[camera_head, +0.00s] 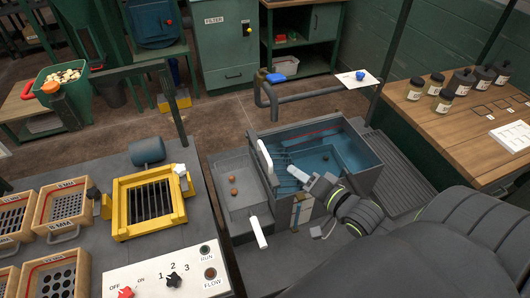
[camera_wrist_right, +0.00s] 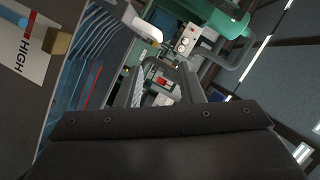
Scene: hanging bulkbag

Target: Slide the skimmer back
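The skimmer shows as a white bar (camera_head: 265,160) with thin grey tines reaching right over the blue water of the tank (camera_head: 340,150). In the right wrist view the tines (camera_wrist_right: 97,50) and the white bar (camera_wrist_right: 138,22) are at the upper left. My right gripper (camera_head: 298,174) is over the near side of the tank, to the right of the white bar and close to the tines. In the wrist view its two grey fingers (camera_wrist_right: 160,90) stand apart with nothing clearly held between them. I cannot tell whether it touches the skimmer. My left gripper is not in view.
A grey side trough (camera_head: 235,190) with small orange-brown balls and a white handle (camera_head: 258,232) lie left of the tank. A yellow-framed grate (camera_head: 150,203) and a control panel (camera_head: 165,275) stand left; a wooden bench (camera_head: 450,125) stands right.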

